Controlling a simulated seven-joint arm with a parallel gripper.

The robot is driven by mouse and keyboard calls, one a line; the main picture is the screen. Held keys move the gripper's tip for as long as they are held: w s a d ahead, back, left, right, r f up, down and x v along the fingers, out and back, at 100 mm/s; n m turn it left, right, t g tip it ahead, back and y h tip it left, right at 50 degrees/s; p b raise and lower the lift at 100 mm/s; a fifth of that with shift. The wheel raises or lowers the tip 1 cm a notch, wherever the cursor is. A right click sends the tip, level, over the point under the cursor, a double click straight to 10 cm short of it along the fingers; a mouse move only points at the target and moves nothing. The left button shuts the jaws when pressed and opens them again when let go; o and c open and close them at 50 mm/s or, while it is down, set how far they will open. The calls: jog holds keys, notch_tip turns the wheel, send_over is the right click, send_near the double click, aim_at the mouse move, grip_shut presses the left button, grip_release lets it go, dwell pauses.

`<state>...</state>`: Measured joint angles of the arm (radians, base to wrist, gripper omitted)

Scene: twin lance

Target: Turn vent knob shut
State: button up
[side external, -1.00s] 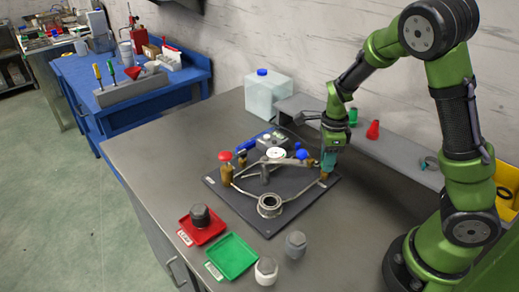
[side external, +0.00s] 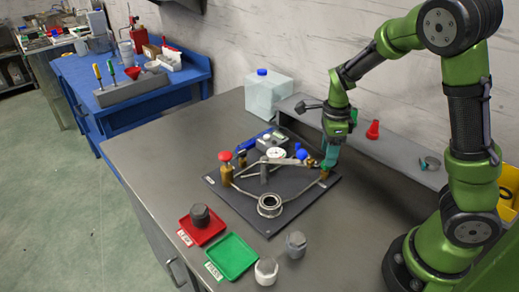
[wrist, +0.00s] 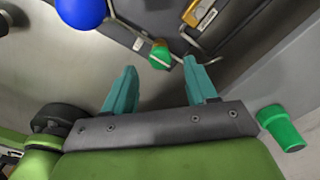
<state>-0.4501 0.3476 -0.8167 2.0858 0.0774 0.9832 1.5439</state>
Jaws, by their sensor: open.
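A dark board (side external: 290,207) on the bench carries a pipe rig with a red knob (side external: 225,156), a blue knob (side external: 302,153) and a small green knob (side external: 325,168) on brass fittings. I cannot tell from a label which is the vent knob. My gripper (side external: 329,161) points down at the board's right side, close to the green knob. In the wrist view its two teal fingers (wrist: 160,66) are spread and empty, with the green knob (wrist: 160,55) beyond the tips, between them in the picture. The blue knob (wrist: 80,12) is at the top left there.
A white dial gauge (side external: 276,153) stands mid-rig. A red tray (side external: 212,238) holding a dark fitting and an empty green tray (side external: 232,258) lie in front. A grey shelf (side external: 392,157) with a red cone (side external: 373,130) is behind. A green cup (wrist: 282,128) shows in the wrist view.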

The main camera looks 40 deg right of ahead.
notch_tip(320, 180, up, 14)
dwell(0.3)
jog(key=shift+f, duration=0.1)
jog(key=s+a+r+n+t+y, duration=0.2)
jog(key=s+a+n+t, duration=0.5)
jog(key=n, duration=1.6)
jog(key=s+a, duration=0.3)
jog(key=a, duration=0.2)
jog(key=shift+a+r, duration=0.15)
jog(key=shift+a, duration=0.05)
